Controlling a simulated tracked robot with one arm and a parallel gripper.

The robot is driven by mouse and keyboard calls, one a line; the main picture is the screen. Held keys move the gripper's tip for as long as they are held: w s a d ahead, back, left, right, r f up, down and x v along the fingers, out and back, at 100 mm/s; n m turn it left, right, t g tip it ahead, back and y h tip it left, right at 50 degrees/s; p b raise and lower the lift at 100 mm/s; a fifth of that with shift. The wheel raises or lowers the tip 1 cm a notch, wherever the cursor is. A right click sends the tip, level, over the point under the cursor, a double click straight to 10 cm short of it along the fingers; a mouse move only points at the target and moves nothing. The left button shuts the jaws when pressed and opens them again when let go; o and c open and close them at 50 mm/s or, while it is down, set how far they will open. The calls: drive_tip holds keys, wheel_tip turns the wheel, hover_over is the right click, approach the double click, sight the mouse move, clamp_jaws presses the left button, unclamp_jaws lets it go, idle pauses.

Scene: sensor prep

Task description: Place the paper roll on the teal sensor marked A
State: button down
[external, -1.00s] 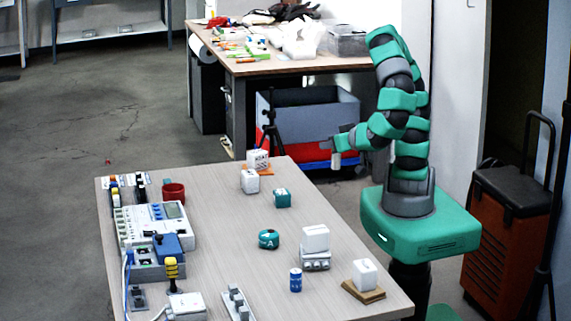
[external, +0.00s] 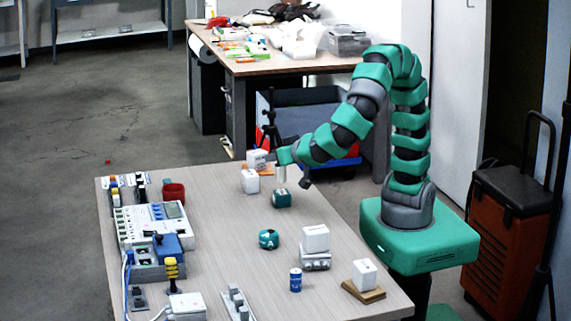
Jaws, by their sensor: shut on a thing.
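My gripper (external: 284,160) is shut on a small white piece, which looks like the paper roll (external: 281,173), held upright and pointing down. In the picture the roll is just above a teal cube-like sensor (external: 282,198) with a pale mark too small to read. I cannot tell how high it is over the table. The teal sensor marked A (external: 269,239) is rounded and sits nearer the camera, in the middle of the table, with nothing on top. My gripper is behind it and slightly to the right in the picture.
White blocks (external: 250,181) stand left of my gripper. A white block on a grey base (external: 316,239), a blue can (external: 295,280) and a white block on a wooden plate (external: 364,275) are to the right and front. Instruments (external: 155,230) and a red mug (external: 174,194) line the left.

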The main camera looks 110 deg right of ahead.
wheel_tip(320, 180, down, 3)
drive_tip(key=shift+b, duration=0.75)
drive_tip(key=c, duration=1.2)
unclamp_jaws()
drive_tip(key=shift+c, duration=0.2)
drive_tip(key=shift+s+a+r+p, duration=0.2)
drive_tip(key=shift+a+r+p, duration=0.05)
drive_tip(key=shift+a+p, duration=0.1)
drive_tip(key=p+v, duration=0.3)
drive_tip(key=v, duration=0.8)
drive_tip(key=shift+p, duration=0.35)
drive_tip(key=shift+a, duration=0.1)
